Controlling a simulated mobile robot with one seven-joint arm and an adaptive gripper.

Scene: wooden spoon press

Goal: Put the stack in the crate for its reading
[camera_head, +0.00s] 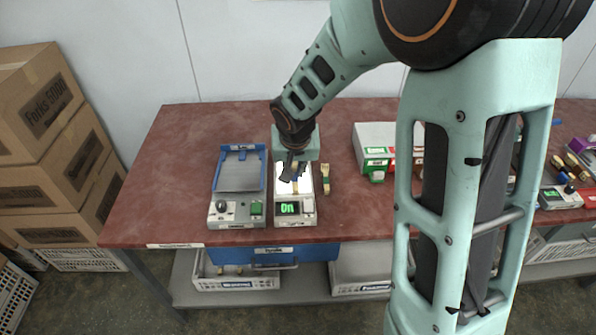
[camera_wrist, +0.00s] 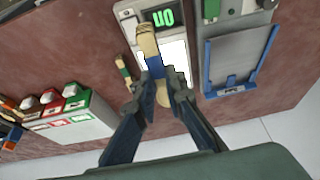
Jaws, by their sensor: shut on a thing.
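My gripper (camera_head: 290,176) is shut on a wooden spoon stack (camera_head: 295,187), over the white plate of the press (camera_head: 295,208). Under the table stand a white crate (camera_head: 236,284) at left and another white crate (camera_head: 360,288) at right. Their labels are too small to read.
A blue tray unit (camera_head: 239,172) stands left of the press. A small wooden piece (camera_head: 325,178) lies just right of it. A white box with green and red parts (camera_head: 375,140) stands further right. A blue drawer (camera_head: 270,257) hangs under the red tabletop. Cardboard boxes (camera_head: 45,130) stand at far left.

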